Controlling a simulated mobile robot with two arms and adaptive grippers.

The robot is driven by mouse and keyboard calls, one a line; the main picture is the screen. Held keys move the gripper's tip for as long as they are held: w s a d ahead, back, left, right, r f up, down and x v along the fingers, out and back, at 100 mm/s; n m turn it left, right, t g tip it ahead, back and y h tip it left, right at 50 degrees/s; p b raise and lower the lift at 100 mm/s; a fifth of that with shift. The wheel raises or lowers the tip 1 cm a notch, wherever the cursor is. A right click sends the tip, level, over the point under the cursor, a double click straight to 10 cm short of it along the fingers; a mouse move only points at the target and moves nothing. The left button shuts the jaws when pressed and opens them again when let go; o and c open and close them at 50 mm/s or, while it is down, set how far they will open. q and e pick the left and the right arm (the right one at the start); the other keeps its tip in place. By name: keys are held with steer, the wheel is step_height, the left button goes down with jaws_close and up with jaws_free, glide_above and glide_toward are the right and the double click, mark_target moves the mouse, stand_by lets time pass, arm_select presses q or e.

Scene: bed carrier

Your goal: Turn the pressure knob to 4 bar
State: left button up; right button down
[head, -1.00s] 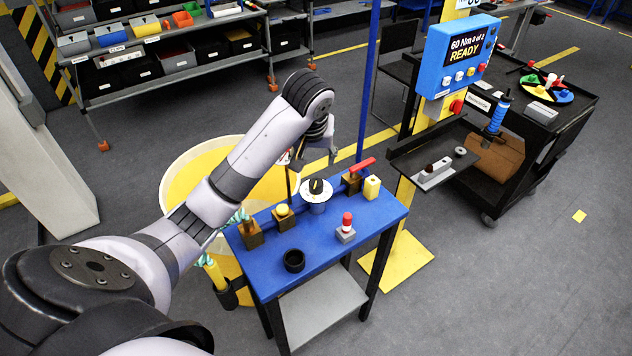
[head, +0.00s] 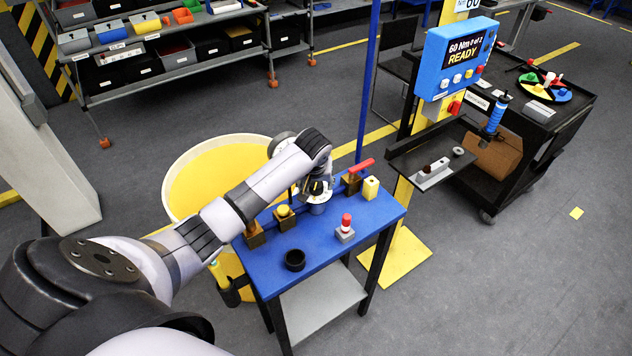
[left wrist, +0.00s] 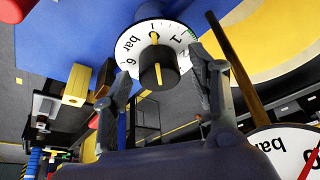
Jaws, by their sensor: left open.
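The pressure knob is black with a yellow pointer line and stands on a round white dial. In the left wrist view the knob (left wrist: 158,68) sits between my finger tips, with gaps at both sides. The white dial (left wrist: 128,62) shows "bar", 6, 1 and 2; part of its scale is hidden or cut off. My left gripper (left wrist: 160,92) is open around the knob. In the head view my left gripper (head: 318,186) is over the dial on the blue table (head: 325,235) and largely hides the knob. My right gripper is in neither view.
A white gauge (left wrist: 290,155) with a red needle is partly in the left wrist view. A red-handled valve (head: 360,166), a yellow block (head: 371,187), a yellow-topped button (head: 284,211), a red-topped lamp (head: 346,226) and a black ring (head: 295,260) stand nearby on the table.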

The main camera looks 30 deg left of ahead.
arm_select(q)
steer(key=shift+c, duration=0.5)
steer(key=c, duration=1.1)
